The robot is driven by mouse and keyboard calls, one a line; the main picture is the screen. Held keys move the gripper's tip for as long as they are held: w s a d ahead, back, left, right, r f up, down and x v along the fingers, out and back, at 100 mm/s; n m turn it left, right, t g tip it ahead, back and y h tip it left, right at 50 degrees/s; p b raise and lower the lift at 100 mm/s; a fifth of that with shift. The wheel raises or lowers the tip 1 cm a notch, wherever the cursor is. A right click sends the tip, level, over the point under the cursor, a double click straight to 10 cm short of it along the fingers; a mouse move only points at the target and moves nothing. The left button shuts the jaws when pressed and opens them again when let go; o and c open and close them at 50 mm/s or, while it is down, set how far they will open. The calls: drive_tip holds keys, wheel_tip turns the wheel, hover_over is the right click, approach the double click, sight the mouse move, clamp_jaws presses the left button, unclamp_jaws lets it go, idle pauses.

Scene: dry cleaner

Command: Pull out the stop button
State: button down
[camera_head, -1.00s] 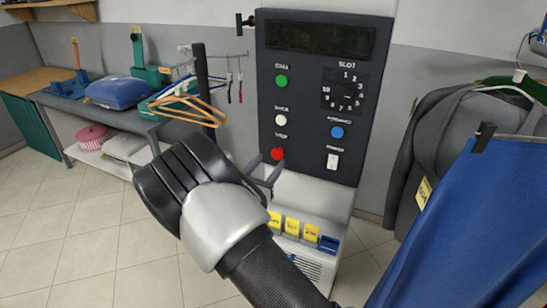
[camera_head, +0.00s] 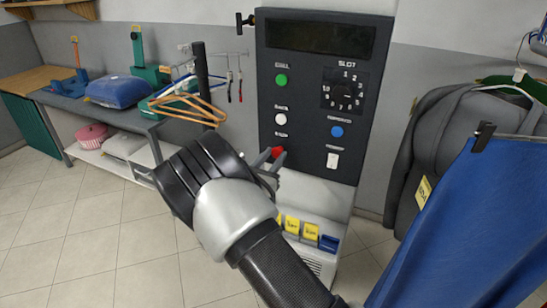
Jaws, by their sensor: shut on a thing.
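The dark control panel (camera_head: 300,110) stands upright at the centre, with a green button (camera_head: 281,81), a white button (camera_head: 281,119) and a blue button (camera_head: 337,131). The red stop button (camera_head: 277,152) is at its lower left, under a label too blurred to read. My gripper (camera_head: 271,158) reaches the panel from the front. Its fingers are shut on the red button, one on each side, and cover part of it. The hand hides the panel's lower left edge.
Yellow tags (camera_head: 292,224) sit on the ledge below. Wooden hangers (camera_head: 195,106) hang close at left. A blue garment (camera_head: 440,225) and a grey jacket (camera_head: 425,150) crowd the right.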

drive_tip(key=shift+v, duration=0.9)
drive_tip(key=c, duration=1.3)
unclamp_jaws()
drive_tip(key=b+v, duration=0.1)
drive_tip(key=v, duration=1.6)
drive_tip(key=shift+s+a+r, duration=0.1)
drive_tip(key=shift+s, duration=0.15)
